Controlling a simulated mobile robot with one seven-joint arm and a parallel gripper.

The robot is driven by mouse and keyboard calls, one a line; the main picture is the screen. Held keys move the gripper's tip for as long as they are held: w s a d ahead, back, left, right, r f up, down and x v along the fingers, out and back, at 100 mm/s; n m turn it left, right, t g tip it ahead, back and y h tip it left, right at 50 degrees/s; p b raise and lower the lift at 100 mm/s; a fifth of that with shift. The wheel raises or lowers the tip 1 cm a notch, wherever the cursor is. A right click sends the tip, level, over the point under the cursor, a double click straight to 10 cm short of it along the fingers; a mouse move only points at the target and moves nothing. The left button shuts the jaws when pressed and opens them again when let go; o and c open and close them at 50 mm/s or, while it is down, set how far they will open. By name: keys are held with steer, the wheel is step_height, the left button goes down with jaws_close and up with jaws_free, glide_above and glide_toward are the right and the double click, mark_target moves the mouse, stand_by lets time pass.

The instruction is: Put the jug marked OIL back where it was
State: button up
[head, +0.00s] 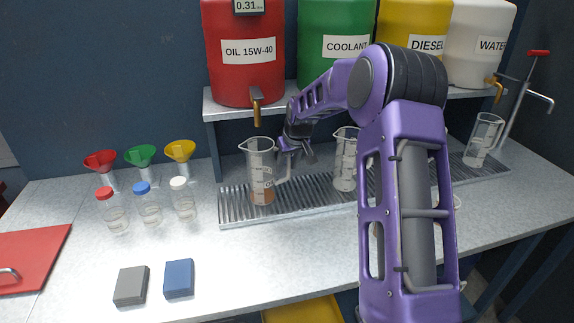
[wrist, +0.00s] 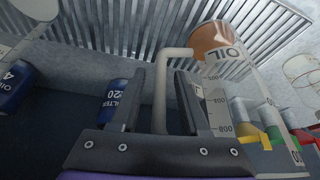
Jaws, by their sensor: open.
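The clear jug marked OIL (head: 259,165) stands upright on the slatted drip grate under the red OIL 15W-40 tank (head: 243,60). A little amber liquid lies in its bottom. In the wrist view the jug (wrist: 222,85) is right of the fingers, its OIL lettering and scale showing. My gripper (head: 299,155) is at the jug's right side, by its handle. In the wrist view my gripper (wrist: 160,78) is open, with the pale handle between its two fingers and a gap showing on each side. Whether either finger touches the handle cannot be told.
Another clear jug (head: 345,160) stands on the drip grate (head: 310,196) to the right, and one more (head: 483,139) at its far right. Capped bottles (head: 150,207) and coloured funnels (head: 140,155) are at left. The front bench is mostly clear around two small blocks (head: 179,279).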

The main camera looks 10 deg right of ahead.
steer(key=a+v, duration=0.1)
steer(key=v, duration=1.1)
steer(key=shift+d+r, duration=0.2)
steer(key=shift+d, duration=0.25)
